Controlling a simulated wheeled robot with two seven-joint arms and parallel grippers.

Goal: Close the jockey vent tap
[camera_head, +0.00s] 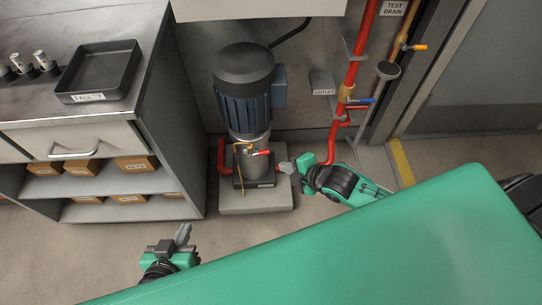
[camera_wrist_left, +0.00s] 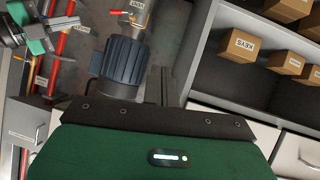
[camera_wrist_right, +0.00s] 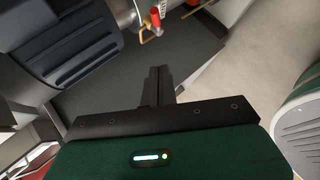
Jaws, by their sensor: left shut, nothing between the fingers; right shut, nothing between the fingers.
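The jockey pump (camera_head: 245,95) stands on a pale plinth, a blue ribbed motor above a steel body. Low on its front is the vent tap (camera_head: 243,149), brass, with a red lever (camera_head: 262,153) pointing right, roughly level in the head view. The red lever also shows in the right wrist view (camera_wrist_right: 155,17) and, small, in the left wrist view (camera_wrist_left: 120,12). My right gripper (camera_head: 284,167) is shut and empty, just right of and below the lever in the picture, apparently apart from it. My left gripper (camera_head: 184,232) is shut and empty, low in front of the cabinet.
A grey cabinet (camera_head: 180,110) with a tray labelled FAULTY (camera_head: 98,72) stands left, boxes on its shelves. Red pipes (camera_head: 362,50) with a blue-handled valve (camera_head: 362,100) and a yellow-handled valve (camera_head: 417,47) run at right. A green surface fills the lower right.

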